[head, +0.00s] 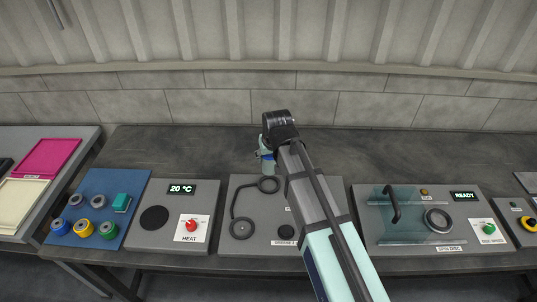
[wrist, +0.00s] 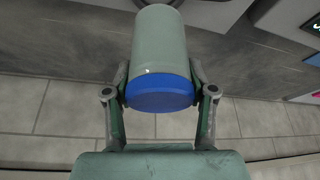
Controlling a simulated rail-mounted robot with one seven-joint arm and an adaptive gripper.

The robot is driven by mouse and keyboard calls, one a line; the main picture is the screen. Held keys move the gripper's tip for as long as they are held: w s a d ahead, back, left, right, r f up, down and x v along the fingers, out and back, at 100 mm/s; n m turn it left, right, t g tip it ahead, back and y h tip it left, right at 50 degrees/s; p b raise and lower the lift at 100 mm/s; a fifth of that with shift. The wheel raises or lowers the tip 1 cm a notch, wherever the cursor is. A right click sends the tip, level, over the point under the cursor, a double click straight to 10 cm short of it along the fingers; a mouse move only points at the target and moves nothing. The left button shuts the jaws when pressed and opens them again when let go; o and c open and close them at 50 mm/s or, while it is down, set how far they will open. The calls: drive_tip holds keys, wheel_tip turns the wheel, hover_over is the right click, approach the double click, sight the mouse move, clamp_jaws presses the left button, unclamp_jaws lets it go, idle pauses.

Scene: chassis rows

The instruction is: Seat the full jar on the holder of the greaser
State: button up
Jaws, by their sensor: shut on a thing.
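The jar (wrist: 160,45) is a grey-green cylinder with a blue end band. My gripper (wrist: 158,75) is shut around it near the blue band in the wrist view. In the head view my gripper (head: 266,152) holds the jar (head: 267,166) behind the greaser (head: 262,253), mostly hidden by my arm. The greaser is a grey panel with a bent dark tube, a dark ring (head: 268,185) at its back and another ring (head: 241,229) at its front left. The jar appears apart from both rings. I cannot tell whether it is full.
Left of the greaser is a heat panel (head: 205,188) reading 20 °C, then a blue mat (head: 112,181) with several coloured rolls and a teal block. Right of it is a spin disc panel (head: 447,258) with a clear cover. The bench behind the panels is clear.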

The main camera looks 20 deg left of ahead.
sight(272, 162)
drive_tip(key=shift+f+b, duration=1.8)
drive_tip(key=shift+f, duration=1.35)
drive_tip(key=shift+f+b, duration=0.4)
drive_tip(key=shift+f, duration=0.6)
drive_tip(key=o, duration=1.4)
drive_tip(key=v, duration=1.2)
drive_tip(key=shift+w, duration=0.1)
